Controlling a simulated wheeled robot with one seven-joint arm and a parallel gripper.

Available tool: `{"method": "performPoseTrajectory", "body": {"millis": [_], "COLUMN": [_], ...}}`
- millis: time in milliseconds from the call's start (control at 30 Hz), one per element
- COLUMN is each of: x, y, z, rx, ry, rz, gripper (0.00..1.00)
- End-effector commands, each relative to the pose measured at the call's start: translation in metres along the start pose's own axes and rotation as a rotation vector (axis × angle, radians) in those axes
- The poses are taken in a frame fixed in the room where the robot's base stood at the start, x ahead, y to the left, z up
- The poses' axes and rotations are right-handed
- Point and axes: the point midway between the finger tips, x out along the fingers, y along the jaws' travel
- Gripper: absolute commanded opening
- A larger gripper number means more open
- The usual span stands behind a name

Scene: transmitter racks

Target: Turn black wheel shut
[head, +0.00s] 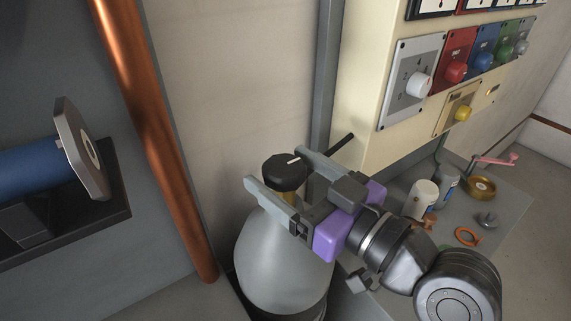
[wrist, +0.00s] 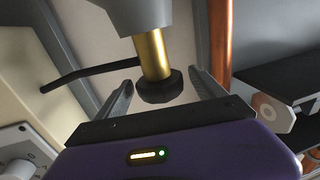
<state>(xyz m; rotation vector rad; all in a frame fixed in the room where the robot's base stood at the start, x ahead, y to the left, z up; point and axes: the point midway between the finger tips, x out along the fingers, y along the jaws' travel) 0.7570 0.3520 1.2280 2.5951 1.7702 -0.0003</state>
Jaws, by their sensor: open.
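The black wheel (head: 285,171) is a dark, lobed knob with a white mark on top. It sits on a brass stem at the top of a grey bottle (head: 282,262). My gripper (head: 278,167) is open, with one finger on each side of the wheel in the head view. In the wrist view the wheel (wrist: 160,88) and the brass stem (wrist: 152,54) show between the two fingers (wrist: 160,92), with a gap on both sides. I cannot tell whether a finger touches the wheel.
A copper pipe (head: 157,135) runs down left of the bottle. A cream panel with coloured knobs (head: 455,72) stands at the right. A grey shelf (head: 450,215) holds a white container (head: 423,195) and small parts. A black rod (head: 342,143) is behind the gripper.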

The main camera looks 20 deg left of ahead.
Motion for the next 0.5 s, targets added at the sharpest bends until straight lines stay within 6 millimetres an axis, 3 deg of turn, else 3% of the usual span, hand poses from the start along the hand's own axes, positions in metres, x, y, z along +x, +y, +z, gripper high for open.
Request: {"method": "performPoseTrajectory", "body": {"millis": [300,500], "x": [0.0033,0.0031], "y": [-0.0001,0.0000], "z": [0.0004,0.0004], "rx": [0.000,0.000], "ry": [0.000,0.000], "rz": [0.000,0.001], "gripper": [0.79,0.40]}}
